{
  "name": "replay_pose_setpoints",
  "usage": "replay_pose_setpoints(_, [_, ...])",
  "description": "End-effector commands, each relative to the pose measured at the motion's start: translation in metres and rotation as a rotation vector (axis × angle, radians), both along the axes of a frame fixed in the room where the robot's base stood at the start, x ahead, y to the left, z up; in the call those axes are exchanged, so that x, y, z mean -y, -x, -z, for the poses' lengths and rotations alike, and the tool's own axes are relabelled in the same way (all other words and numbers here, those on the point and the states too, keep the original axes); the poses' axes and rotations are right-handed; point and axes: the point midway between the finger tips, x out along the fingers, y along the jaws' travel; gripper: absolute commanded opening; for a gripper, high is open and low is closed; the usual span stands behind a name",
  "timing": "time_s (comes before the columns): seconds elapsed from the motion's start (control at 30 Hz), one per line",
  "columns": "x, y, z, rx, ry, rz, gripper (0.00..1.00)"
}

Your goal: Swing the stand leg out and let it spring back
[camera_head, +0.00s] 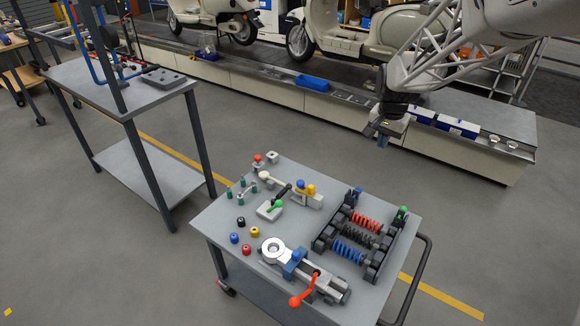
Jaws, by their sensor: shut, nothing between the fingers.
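My gripper (383,141) hangs at the end of my white lattice arm, at the right above the floor between the conveyor and the tool cart. Its fingers are shut, with nothing held. It is well apart from the items on the cart top (213,226). I cannot tell for certain which part is the stand leg. A small white mount with a black lever (282,191) and a green ball (278,204) sits mid-cart. Nearby are a pale lever with a cream ball (264,175) and a metal clamp-like device with a red handle (300,297).
A rack with red, black and blue springs (348,252) fills the cart's right side. Several coloured knobs (234,238) lie at its left. A grey side table (130,95) stands left. Cream scooters (340,30) stand on the conveyor behind, with blue boxes (457,127) along its edge.

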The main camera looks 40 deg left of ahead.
Motion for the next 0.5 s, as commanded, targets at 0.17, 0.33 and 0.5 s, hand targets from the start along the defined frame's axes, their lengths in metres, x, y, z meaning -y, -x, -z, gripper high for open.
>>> replay_pose_setpoints(0.17, [-0.051,-0.013,0.033,-0.014,0.004,-0.003,0.0])
replay_pose_setpoints(0.33, [-0.099,-0.021,0.065,-0.025,0.007,-0.004,0.0])
replay_pose_setpoints(0.5, [-0.147,-0.025,0.1,-0.035,0.011,-0.007,0.0])
